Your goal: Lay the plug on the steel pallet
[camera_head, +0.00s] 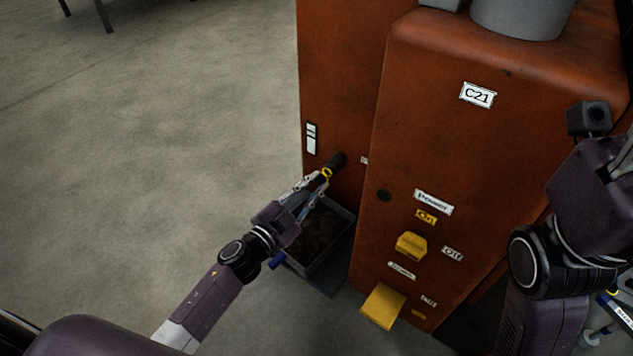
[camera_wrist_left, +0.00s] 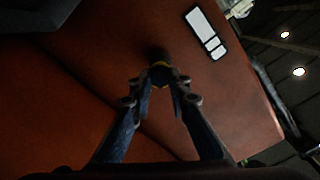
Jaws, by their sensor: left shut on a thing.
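My left gripper (camera_head: 323,181) is shut on the plug, a short black piece with a yellow ring (camera_head: 337,162). It holds the plug close to the rust-orange cabinet wall, above a dark grey bin. In the left wrist view the fingertips close around the yellow ring of the plug (camera_wrist_left: 160,73), whose dark far end points at the orange wall. I cannot tell whether the plug touches the wall. I cannot make out a steel pallet for certain. My right arm shows at the right edge of the head view, but its fingertips do not show.
The grey bin (camera_head: 342,250) with dark contents stands on the floor against the orange cabinet (camera_head: 470,180). The cabinet front has a yellow switch (camera_head: 411,245) and a yellow pedal-like block (camera_head: 383,306) that sticks out.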

